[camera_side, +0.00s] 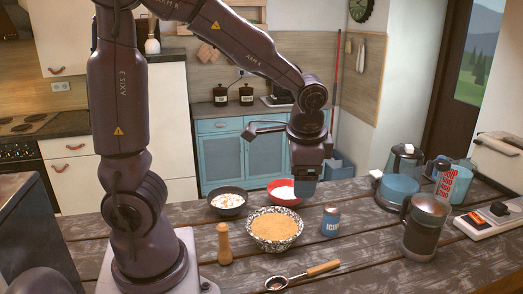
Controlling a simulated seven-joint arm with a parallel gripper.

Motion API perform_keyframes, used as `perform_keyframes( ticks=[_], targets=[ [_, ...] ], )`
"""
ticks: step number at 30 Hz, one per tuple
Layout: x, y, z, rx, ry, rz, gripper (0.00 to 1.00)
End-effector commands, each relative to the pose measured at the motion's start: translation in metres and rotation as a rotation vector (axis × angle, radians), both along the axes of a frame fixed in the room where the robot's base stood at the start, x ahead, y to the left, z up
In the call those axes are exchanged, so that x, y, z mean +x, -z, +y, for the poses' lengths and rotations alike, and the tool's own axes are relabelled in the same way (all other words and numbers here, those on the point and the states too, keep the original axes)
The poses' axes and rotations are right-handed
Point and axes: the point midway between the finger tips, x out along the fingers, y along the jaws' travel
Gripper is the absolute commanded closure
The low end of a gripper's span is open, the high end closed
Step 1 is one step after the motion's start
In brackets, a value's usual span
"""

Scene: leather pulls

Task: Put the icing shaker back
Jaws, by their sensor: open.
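The icing shaker (331,222) is a small blue can with a pale label and a grey top. It stands upright on the wooden table, right of the speckled bowl. My gripper (306,188) hangs above the table, up and to the left of the shaker and apart from it. It is open, and I see nothing held in it. The gripper partly covers the red bowl behind it.
A speckled bowl of brown crumbs (276,229), a dark bowl (228,202), a red bowl (281,194) and a wooden mill (224,244) stand left of the shaker. A wooden-handled strainer (300,275) lies in front. A dark metal mug (425,229) stands to the right.

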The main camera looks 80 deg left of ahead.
Motion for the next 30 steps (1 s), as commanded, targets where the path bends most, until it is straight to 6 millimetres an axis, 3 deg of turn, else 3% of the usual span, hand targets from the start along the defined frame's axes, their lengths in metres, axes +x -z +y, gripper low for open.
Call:
perform_keyframes(
  ticks=[1,6,12,18,30],
  targets=[
    [-0.012,-0.017,-0.007,-0.054,-0.033,-0.066,0.25],
    [-0.05,-0.056,-0.032,-0.192,-0.123,-0.244,0.25],
    [-0.085,-0.078,-0.052,-0.277,-0.187,-0.387,0.25],
    [-0.096,-0.082,-0.058,-0.302,-0.208,-0.435,0.25],
    [-0.096,-0.083,-0.059,-0.302,-0.208,-0.435,0.25]
  ],
)
